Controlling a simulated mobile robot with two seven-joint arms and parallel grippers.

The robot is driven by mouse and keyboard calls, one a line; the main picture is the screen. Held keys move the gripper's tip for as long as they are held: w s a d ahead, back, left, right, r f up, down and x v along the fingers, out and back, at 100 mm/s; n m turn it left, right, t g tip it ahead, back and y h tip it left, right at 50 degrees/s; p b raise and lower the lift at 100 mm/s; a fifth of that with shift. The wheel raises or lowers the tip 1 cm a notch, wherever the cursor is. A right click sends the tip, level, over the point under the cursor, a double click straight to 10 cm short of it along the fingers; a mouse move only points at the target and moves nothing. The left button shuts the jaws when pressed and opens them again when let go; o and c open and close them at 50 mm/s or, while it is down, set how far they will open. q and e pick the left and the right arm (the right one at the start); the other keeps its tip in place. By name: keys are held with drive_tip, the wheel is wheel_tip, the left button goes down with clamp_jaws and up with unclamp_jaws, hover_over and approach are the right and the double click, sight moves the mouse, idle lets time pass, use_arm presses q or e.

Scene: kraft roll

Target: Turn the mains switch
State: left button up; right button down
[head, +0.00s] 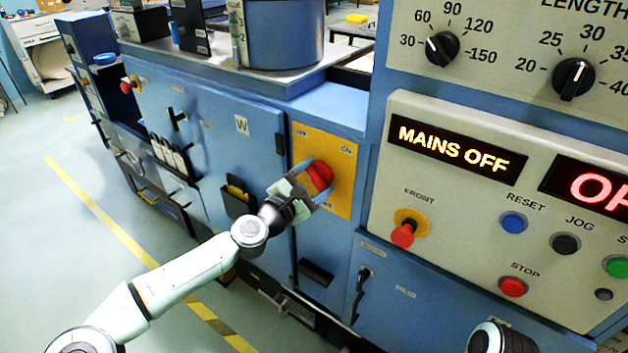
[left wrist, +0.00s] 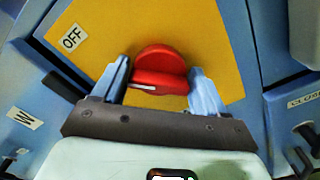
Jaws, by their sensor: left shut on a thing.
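The mains switch is a red rotary knob (head: 319,176) on a yellow plate (head: 340,200) marked OFF and ON at its upper corners. My left gripper (head: 306,185) is at the knob, its fingers on either side of the grip bar. In the left wrist view the red knob (left wrist: 160,72) sits between the two fingertips (left wrist: 158,88), with a white mark on its bar. The gripper is shut on it. A lit display (head: 455,152) reads MAINS OFF. A dark rounded part at the bottom right of the head view may be my right arm; its jaws are not visible.
Right of the plate is a control panel with a red FRONT knob (head: 403,233), a blue RESET button (head: 514,223) and a red STOP button (head: 512,287). A blue cabinet door (head: 215,150) with a black pocket is left of it. Open floor lies at the left.

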use_arm(q)
drive_tip(key=o, duration=1)
drive_tip(key=shift+s, duration=0.1)
drive_tip(key=shift+s+a, duration=0.2)
drive_tip(key=shift+a, duration=0.1)
drive_tip(key=b+v, duration=0.1)
drive_tip(key=v, duration=1.1)
drive_tip(key=shift+s+a, duration=0.1)
drive_tip(key=shift+s, duration=0.2)
